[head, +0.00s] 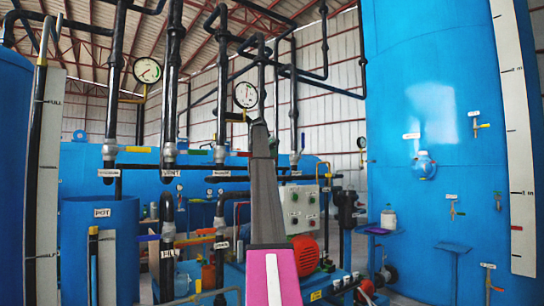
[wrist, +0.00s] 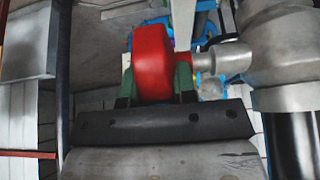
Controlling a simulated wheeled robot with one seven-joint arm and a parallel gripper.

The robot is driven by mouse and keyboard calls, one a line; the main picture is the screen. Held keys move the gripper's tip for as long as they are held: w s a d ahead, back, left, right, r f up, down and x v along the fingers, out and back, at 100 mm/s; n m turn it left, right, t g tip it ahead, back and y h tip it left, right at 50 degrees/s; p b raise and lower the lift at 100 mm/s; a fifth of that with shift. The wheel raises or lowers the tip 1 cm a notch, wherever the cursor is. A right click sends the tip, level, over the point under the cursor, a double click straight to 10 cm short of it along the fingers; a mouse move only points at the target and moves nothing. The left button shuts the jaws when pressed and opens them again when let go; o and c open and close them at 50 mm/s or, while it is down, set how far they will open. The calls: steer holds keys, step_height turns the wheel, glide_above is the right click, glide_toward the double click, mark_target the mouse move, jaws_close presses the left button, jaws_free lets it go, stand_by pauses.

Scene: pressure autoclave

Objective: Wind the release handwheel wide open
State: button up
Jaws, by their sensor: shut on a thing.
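In the wrist view, a thick red handwheel (wrist: 153,62) sits between the two green fingers of my gripper (wrist: 157,85). The gripper is shut on it. A grey metal stem (wrist: 222,60) joins the wheel's right side to a large grey fitting (wrist: 280,45). The far side of the wheel and most of the finger faces are hidden. I cannot read a label on this wheel.
Black vertical pipes (head: 171,90) with coloured valve handles and gauges (head: 246,95) stand close around my arm. A grey control box (head: 300,207) and a red motor (head: 305,256) are at right of it. A large blue tank (head: 450,130) fills the right side.

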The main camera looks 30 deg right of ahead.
steer(key=o, duration=0.9)
steer(key=shift+a+r, duration=0.1)
steer(key=v, duration=1)
steer(key=shift+a+r, duration=0.2)
steer(key=shift+a, duration=0.05)
